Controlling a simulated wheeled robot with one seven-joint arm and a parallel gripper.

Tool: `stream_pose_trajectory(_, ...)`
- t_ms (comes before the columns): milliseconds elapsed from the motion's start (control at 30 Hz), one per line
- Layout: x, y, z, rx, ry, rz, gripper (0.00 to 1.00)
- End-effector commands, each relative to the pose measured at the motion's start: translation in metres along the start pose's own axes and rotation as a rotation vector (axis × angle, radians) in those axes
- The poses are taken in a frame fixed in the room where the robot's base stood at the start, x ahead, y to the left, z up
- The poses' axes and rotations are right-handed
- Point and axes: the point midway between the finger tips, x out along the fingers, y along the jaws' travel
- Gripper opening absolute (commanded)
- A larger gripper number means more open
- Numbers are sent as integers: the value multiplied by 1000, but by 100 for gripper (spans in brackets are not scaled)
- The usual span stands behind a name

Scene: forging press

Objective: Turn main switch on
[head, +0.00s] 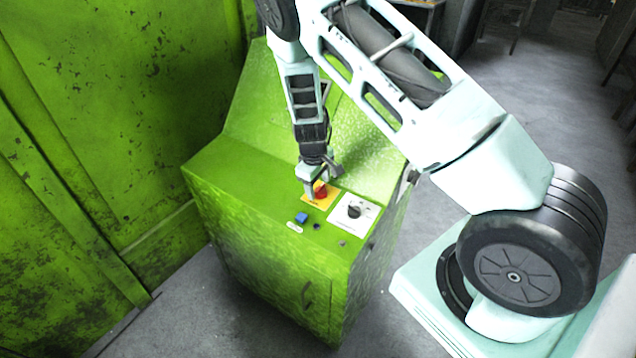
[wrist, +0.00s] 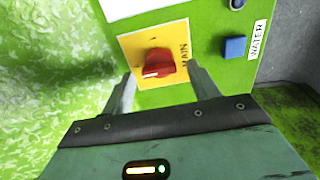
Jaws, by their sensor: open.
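The main switch is a red rotary knob (wrist: 155,66) on a yellow plate (wrist: 136,46) lettered "MAIN" in the wrist view. A white mark shows on the knob. In the head view the red knob (head: 321,191) sits on top of the green control cabinet (head: 240,176). My gripper (wrist: 160,82) is open, with one finger on each side of the knob's near edge in the wrist view. In the head view my gripper (head: 315,186) points down over the yellow plate. I cannot tell whether the fingers touch the knob.
A blue button (wrist: 235,47) sits beside a "WATER" label (wrist: 258,38). A white plate with a black rotary knob (head: 353,211) lies right of the yellow plate. The cabinet's sloped back panel rises behind my gripper. A large green machine wall (head: 110,120) stands at left.

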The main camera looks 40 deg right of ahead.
Motion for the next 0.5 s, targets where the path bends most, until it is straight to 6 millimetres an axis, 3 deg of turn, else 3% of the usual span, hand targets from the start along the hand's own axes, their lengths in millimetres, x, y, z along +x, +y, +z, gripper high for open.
stream_pose_trajectory(233, 1, 0, 0, 0, 0, 0, 60)
stream_pose_trajectory(267, 1, 0, 0, 0, 0, 0, 54)
stream_pose_trajectory(400, 0, 0, 0, 0, 0, 0, 16)
stream_pose_trajectory(500, 0, 0, 0, 0, 0, 0, 15)
